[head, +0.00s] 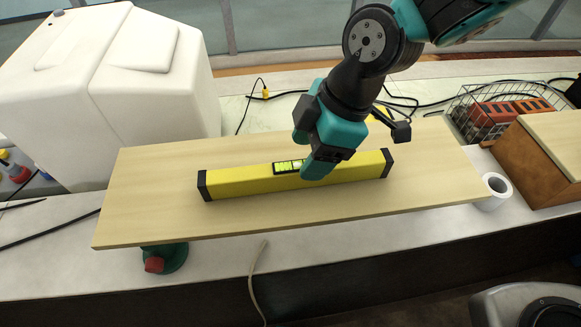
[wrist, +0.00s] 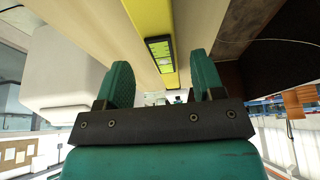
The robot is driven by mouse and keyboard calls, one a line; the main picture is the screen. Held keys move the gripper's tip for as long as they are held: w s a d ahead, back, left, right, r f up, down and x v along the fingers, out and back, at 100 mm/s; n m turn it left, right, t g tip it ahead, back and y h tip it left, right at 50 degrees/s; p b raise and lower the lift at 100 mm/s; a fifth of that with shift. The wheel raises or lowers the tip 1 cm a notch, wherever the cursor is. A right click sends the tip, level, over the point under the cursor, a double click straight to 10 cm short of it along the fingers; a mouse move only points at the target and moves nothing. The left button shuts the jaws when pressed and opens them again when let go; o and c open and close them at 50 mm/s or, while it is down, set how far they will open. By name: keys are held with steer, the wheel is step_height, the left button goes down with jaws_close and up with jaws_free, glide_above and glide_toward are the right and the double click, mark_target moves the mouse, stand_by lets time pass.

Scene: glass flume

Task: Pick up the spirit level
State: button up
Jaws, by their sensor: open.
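The spirit level (head: 240,182) is a long yellow bar with black end caps and a green vial window near its middle. It lies lengthwise on a pale wooden board (head: 150,210). My gripper (head: 314,160) is over its middle, just right of the vial, and its body hides part of the bar. In the wrist view my gripper (wrist: 163,82) shows two green fingers spread apart, with the yellow spirit level (wrist: 153,18) between and beyond them. The gripper is open and holds nothing. I cannot tell whether a finger touches the bar.
A large white tank (head: 150,85) stands at the back left. A wire basket with orange blocks (head: 505,110) and a wooden box (head: 545,160) are on the right. A white roll (head: 494,190) sits by the board's right end. Dark cables (head: 285,95) run behind the board.

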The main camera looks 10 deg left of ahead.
mark_target(298, 167)
steer(key=x, duration=0.2)
steer(key=p+x, duration=0.1)
steer(key=x, duration=0.1)
steer(key=shift+s+a, duration=0.15)
steer(key=shift+s, duration=0.25)
steer(key=shift+c, duration=0.4)
jaws_close()
steer(key=shift+r, duration=0.15)
